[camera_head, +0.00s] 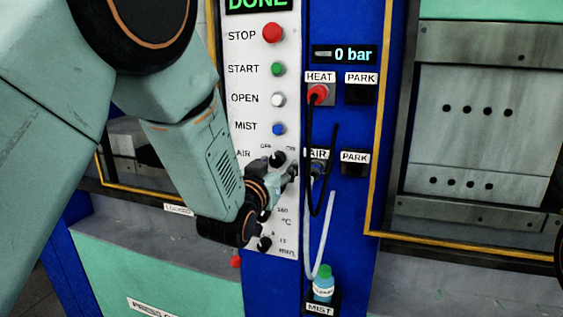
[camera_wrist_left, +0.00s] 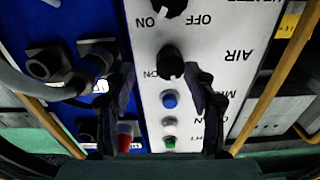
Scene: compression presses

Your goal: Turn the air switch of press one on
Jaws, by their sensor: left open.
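The air switch is a black knob (camera_head: 278,158) on the white control panel, between OFF and ON labels. In the left wrist view, which is upside down, the air knob (camera_wrist_left: 171,66) lies between my fingertips in the picture, with ON to its left. I cannot tell which way it points. My left gripper (camera_head: 291,172) is close in front of the panel, just below the knob in the head view. In the wrist view my left gripper (camera_wrist_left: 160,74) is open, its fingers spread on both sides of the knob. Contact is not clear. My right gripper is not seen.
Stop (camera_head: 272,33), start (camera_head: 278,69), open (camera_head: 278,99) and mist (camera_head: 278,129) buttons run up the panel. Hoses and a red HEAT plug (camera_head: 318,94) are on the right. A bottle (camera_head: 323,284) stands below. The heater knob (camera_wrist_left: 172,6) is near the air knob.

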